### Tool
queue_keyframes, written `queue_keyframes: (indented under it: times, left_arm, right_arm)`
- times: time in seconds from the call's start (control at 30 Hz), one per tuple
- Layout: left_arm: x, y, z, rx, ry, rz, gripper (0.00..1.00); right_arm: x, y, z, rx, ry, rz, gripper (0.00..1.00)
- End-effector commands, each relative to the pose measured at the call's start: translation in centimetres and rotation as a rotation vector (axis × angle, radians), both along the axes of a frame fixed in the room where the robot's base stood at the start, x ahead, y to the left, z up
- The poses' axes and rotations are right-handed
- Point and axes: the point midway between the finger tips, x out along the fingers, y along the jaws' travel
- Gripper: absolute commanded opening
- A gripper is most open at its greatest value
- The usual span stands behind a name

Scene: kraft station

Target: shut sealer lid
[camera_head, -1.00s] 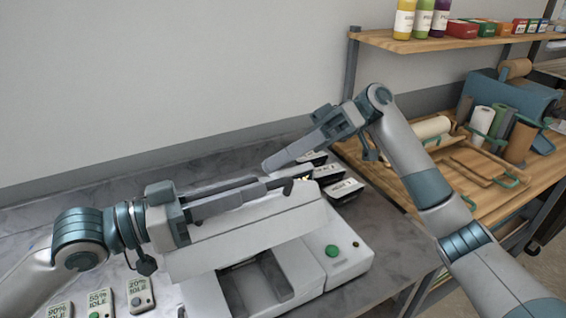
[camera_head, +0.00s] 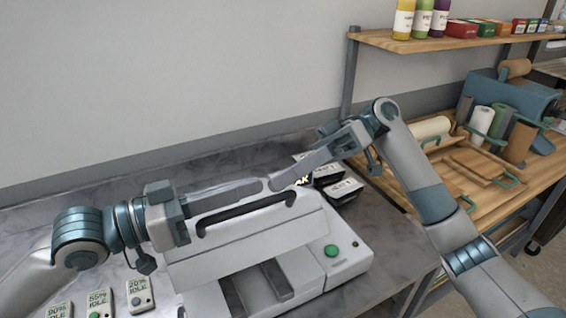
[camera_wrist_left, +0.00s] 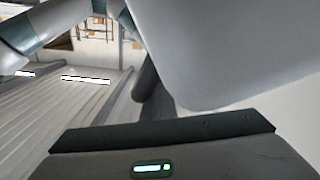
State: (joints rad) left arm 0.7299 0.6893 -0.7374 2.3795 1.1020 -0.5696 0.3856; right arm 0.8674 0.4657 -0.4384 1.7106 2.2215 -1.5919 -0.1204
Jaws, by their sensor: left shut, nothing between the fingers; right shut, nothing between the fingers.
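The sealer (camera_head: 348,258) stands on the counter. Its pale lid (camera_head: 255,235) is partly open and tilted towards me over the base, with a dark handle bar (camera_head: 245,210) along it. My left gripper (camera_head: 262,184) is shut and empty, its fingers stretched along the back of the lid behind the handle. My right gripper (camera_head: 274,184) is shut and empty, its tips close to the left tips at the lid's upper right edge. I cannot tell whether either touches the lid. In the left wrist view a smooth grey surface fills the upper right.
Black labelled boxes (camera_head: 344,190) sit behind the sealer's right end. Several small idle-display units (camera_head: 140,294) lie at the front left. A wooden bench (camera_head: 480,205) with trays and rolls stands at the right, under a shelf (camera_head: 440,43) of bottles and boxes.

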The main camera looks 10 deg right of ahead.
Motion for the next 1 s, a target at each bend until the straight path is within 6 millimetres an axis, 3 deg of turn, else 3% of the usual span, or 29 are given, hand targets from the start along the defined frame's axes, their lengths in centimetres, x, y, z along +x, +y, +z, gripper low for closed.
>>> queue_keyframes:
  times: [0.07, 0.2, 0.67, 1.0]
  left_arm:
    - [-0.1, 0.0, 0.0, 0.000, 0.001, -0.002, 0.00]
    - [-0.2, -0.1, 0.0, 0.000, 0.001, -0.003, 0.31]
    - [-0.3, 0.2, -0.1, 0.001, 0.002, -0.005, 0.31]
    - [-1.2, 2.9, -0.2, 0.004, 0.002, -0.003, 0.31]
  right_arm:
    - [0.1, 0.0, 0.0, 0.000, 0.000, -0.001, 0.00]
    - [0.1, 0.0, 0.1, 0.002, 0.000, -0.003, 0.00]
    - [0.1, 0.0, 0.2, 0.003, 0.000, -0.004, 0.00]
    - [0.2, 0.0, 0.2, 0.003, -0.001, -0.005, 0.00]
